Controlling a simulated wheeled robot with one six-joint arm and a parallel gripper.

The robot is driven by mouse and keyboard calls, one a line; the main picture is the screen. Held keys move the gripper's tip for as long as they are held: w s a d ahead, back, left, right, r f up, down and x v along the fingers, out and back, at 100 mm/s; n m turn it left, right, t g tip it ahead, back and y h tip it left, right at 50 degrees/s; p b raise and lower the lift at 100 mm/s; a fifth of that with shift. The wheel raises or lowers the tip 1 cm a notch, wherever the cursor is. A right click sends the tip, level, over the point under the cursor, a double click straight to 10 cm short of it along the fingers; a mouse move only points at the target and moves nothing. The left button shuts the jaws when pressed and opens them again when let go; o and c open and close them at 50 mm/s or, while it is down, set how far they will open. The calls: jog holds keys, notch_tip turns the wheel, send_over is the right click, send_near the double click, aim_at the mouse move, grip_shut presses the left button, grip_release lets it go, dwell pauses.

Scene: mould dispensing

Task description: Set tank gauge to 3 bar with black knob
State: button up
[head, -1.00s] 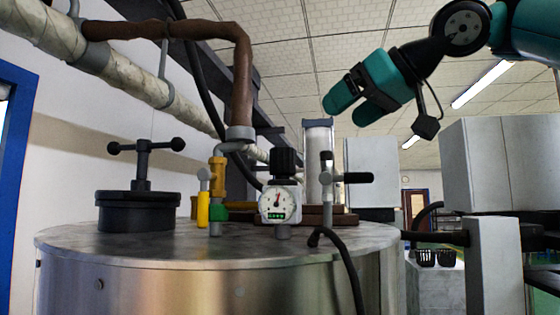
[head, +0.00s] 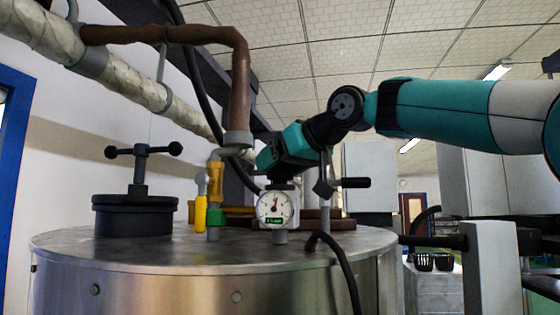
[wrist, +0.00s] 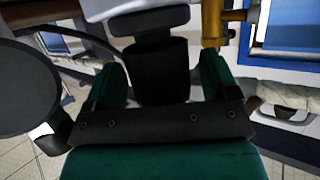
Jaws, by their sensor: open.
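The pressure gauge (head: 277,206) has a white round dial and a small green display, and stands on top of the steel tank (head: 140,245). Its needle points roughly upward; the figures are too small to read. The black knob sits on top of the gauge and is mostly hidden behind my gripper in the head view. In the wrist view the black knob (wrist: 160,68) lies between the two green fingers of my gripper (wrist: 160,78), with a visible gap on each side. My gripper (head: 268,160) is open around the knob and reaches in from the upper right.
A yellow-handled valve (head: 201,212) and brass fitting (head: 215,182) stand just left of the gauge. A black-handled lever (head: 352,183) and black hose (head: 343,265) are on the right. A black clamp lid (head: 135,215) stands at the left of the tank top.

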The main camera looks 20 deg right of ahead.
jog(key=shift+w+a+f, duration=0.1)
jog(key=shift+w+f, duration=0.05)
jog(key=shift+w, duration=0.1)
jog(key=c, duration=0.9)
jog(key=shift+n+y, duration=0.3)
jog(key=shift+w+n+g+y, duration=0.1)
jog(key=shift+n+g+y, duration=0.4)
jog(key=shift+n+y, duration=0.1)
jog(key=shift+n+g+y, duration=0.5)
jog(key=shift+n+y, duration=0.1)
jog(key=shift+r, duration=0.2)
